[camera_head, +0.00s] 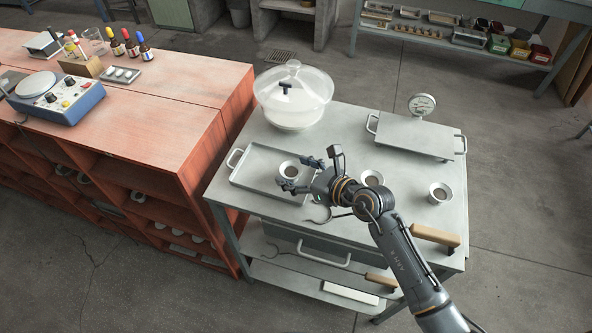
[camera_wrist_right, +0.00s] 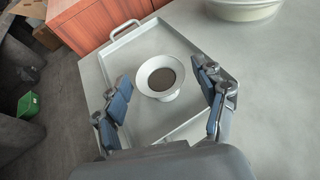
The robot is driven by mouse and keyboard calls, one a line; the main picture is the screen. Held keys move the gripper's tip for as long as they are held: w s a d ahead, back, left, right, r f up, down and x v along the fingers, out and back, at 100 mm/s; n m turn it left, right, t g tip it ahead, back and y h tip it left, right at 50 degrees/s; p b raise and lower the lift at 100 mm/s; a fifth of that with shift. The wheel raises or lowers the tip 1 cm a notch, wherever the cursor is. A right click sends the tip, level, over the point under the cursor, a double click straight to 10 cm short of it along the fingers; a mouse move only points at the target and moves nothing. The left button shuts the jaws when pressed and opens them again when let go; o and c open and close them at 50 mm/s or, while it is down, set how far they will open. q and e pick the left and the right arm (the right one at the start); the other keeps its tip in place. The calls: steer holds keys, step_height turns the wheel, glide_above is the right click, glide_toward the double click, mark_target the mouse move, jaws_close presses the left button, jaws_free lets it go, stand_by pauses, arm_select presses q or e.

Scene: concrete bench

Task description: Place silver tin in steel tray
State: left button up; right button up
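The steel tray (camera_head: 262,157) lies on the left part of the grey bench, with a handle at its far left end. A silver tin (camera_head: 288,169) with dark contents stands upright in the tray, toward its right side. It also shows in the right wrist view (camera_wrist_right: 161,79), upright on the tray floor. My right gripper (camera_head: 300,174) is at this tin. Its fingers (camera_wrist_right: 164,97) are spread wide on either side, with visible gaps to the tin. Two similar tins stand on the bench to the right, one (camera_head: 373,178) beside my wrist and one (camera_head: 439,193) farther right. My left gripper is not in view.
A clear domed vessel (camera_head: 293,97) stands behind the tray. A flat steel plate with handles (camera_head: 415,134) and a round gauge (camera_head: 421,105) are at the back right. A wooden-handled tool (camera_head: 436,236) lies near the front edge. A red cabinet (camera_head: 150,130) adjoins the bench's left side.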

steer(key=shift+d+r, duration=0.1)
steer(key=shift+r, duration=0.1)
steer(key=v, duration=1.1)
steer(key=shift+s+d+r, duration=0.2)
steer(key=shift+s+r, duration=0.05)
steer(key=shift+s, duration=0.05)
